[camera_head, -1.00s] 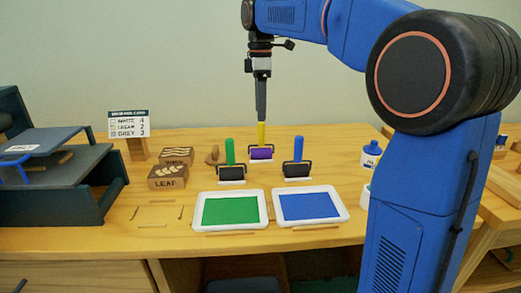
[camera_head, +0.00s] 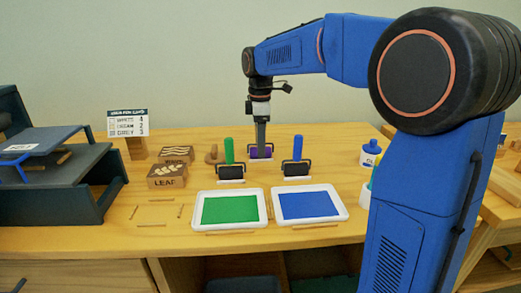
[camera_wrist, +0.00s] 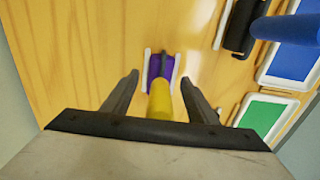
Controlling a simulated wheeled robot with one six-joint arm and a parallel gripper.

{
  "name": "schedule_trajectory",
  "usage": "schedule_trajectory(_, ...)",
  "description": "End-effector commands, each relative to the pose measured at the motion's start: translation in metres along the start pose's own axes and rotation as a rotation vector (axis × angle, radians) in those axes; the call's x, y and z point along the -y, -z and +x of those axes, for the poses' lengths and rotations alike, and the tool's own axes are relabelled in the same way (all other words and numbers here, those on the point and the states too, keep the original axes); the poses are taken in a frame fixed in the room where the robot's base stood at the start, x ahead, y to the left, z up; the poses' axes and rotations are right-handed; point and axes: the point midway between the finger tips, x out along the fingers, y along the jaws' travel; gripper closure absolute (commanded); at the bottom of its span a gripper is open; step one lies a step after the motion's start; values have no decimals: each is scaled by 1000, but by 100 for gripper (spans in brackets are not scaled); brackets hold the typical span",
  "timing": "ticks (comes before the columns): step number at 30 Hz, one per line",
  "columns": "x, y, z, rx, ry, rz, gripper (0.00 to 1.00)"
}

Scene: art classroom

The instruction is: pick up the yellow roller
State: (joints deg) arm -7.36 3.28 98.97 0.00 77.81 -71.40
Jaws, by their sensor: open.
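The yellow roller stands at the back of the table between the green-handled and blue-handled rollers. In the wrist view its yellow handle (camera_wrist: 160,100) points up between the two fingers of my gripper (camera_wrist: 158,85), with a gap on each side. Its purple roller head (camera_wrist: 160,67) lies below, near the table top. In the head view my gripper (camera_head: 261,145) points straight down over it and hides the yellow handle; part of the purple head (camera_head: 254,153) shows behind the fingers. My gripper is open and holds nothing.
The green-handled roller (camera_head: 229,152) and blue-handled roller (camera_head: 298,150) stand close on either side. In front lie a green paint tray (camera_head: 230,222) and a blue paint tray (camera_head: 308,219). Stamp blocks (camera_head: 166,182) sit at left; a blue-capped bottle (camera_head: 371,158) stands at right.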

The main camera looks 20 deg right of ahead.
Motion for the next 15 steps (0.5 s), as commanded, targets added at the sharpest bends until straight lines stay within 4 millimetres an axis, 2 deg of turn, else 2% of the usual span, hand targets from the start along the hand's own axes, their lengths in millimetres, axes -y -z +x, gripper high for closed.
schedule_trajectory(3, 0, 0, 8, 0, 0, 0, 47)
schedule_trajectory(10, 0, 0, 10, 0, -1, 0, 47)
schedule_trajectory(11, 0, 0, 10, 0, -1, 0, 49)
schedule_trajectory(15, 0, 0, 9, 0, -1, 0, 83)
